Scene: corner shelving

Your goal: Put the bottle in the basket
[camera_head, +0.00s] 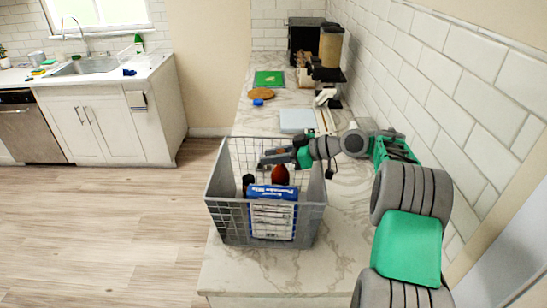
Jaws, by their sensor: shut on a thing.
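The grey wire basket (215,188) stands on the near end of the marble counter. My gripper (272,157) reaches in from the right, over the basket's opening, with its fingers pointing left. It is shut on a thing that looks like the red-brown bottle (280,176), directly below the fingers. The bottle's top is hidden by the gripper and its lower part by a box, so I cannot tell whether it touches the basket's floor. A dark object (248,182), perhaps another bottle, shows inside the basket to the left.
A blue and white box (272,212) is in the front of the basket. Behind, the counter holds a pale board (297,120), a green book-like item (269,78) and a coffee grinder (330,48). A tiled wall bounds the right; open floor lies left.

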